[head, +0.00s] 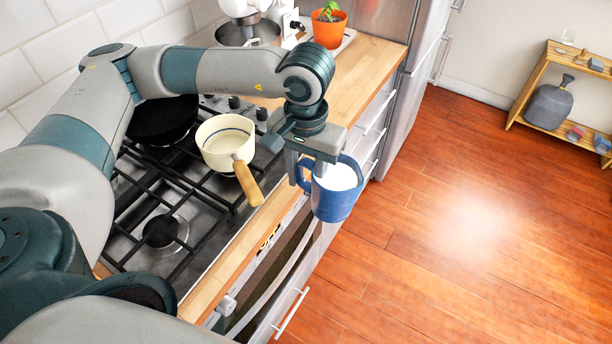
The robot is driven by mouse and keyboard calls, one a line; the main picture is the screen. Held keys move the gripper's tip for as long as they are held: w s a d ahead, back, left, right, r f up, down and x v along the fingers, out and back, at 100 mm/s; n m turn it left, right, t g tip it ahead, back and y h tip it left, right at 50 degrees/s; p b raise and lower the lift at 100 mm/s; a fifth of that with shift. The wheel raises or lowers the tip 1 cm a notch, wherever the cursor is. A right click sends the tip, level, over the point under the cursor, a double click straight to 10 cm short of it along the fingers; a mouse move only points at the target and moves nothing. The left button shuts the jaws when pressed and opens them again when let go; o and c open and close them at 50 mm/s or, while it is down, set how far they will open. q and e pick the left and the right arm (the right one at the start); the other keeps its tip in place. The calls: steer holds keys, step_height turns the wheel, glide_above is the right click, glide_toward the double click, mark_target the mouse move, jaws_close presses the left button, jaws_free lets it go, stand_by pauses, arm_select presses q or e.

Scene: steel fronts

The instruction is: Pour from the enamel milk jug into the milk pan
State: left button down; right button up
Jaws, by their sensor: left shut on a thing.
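The blue enamel milk jug (333,203) shows white milk (339,177) inside. My left gripper (306,178) is shut on the jug at its left side, and the fingers partly hide where they meet it. The jug looks close to upright and hangs in front of the counter edge. The cream milk pan (225,142) with a wooden handle (248,184) stands on the hob to the left of the jug, apart from it. The pan's handle points toward the counter's front edge. My right gripper is not in view.
A dark frying pan (162,119) sits on the hob behind the milk pan. The front burner (161,231) is bare. A potted plant (329,29) and a stand mixer (247,28) stand farther back. Open wooden floor (440,250) lies to the right.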

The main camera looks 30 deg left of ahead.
mark_target(300, 162)
arm_select(q)
steer(key=shift+r, duration=0.1)
stand_by(0.4)
steer(key=shift+w+a+r+n, duration=0.1)
steer(key=shift+a+n, duration=0.05)
steer(key=shift+n, duration=0.45)
steer(key=n, duration=0.2)
steer(key=a+r+n, duration=0.1)
steer(key=n, duration=0.1)
steer(key=shift+w, duration=0.3)
steer(key=n, duration=0.2)
steer(key=r+n, duration=0.1)
steer(key=shift+w+a+n, duration=0.2)
steer(key=shift+a+n, duration=0.1)
steer(key=shift+a, duration=0.05)
steer(key=w+a+r+n, duration=0.1)
steer(key=a+r+n, duration=0.2)
steer(key=n, duration=1)
steer(key=w+a+r+n, duration=0.1)
steer(key=a+r+n, duration=0.2)
steer(key=n, duration=1.1)
steer(key=shift+r+n+b, duration=0.3)
steer(key=shift+r, duration=0.95)
